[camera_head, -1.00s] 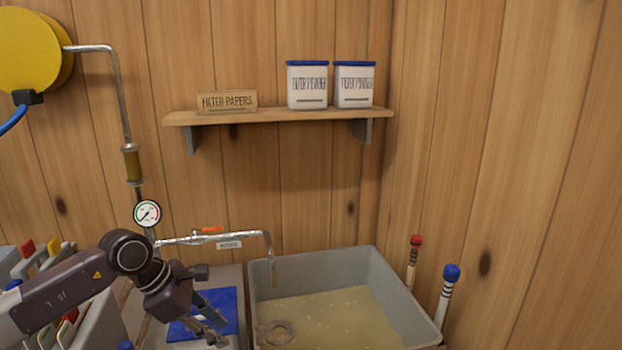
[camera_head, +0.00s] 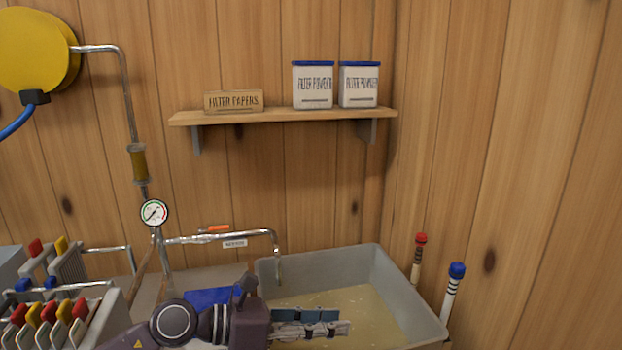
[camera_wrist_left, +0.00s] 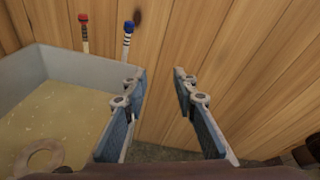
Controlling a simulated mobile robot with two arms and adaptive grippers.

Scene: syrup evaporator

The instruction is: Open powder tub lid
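Two white filter powder tubs with blue lids stand side by side on the wall shelf in the head view, a left tub (camera_head: 313,87) and a right tub (camera_head: 358,87). Both lids look closed. My left gripper (camera_head: 345,328) is low in front of the grey basin, well below the shelf, and points right. In the left wrist view its two fingers (camera_wrist_left: 160,88) are spread apart with nothing between them. The tubs are not in the left wrist view. My right gripper is not in view.
The wooden shelf (camera_head: 285,116) also holds a filter papers box (camera_head: 233,101). A grey basin (camera_head: 405,290) of cloudy liquid lies below, with a pipe spout (camera_head: 278,258) over it. Red-capped (camera_head: 418,258) and blue-capped (camera_head: 452,285) sticks stand at its right. A filter press (camera_head: 65,310) is at left.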

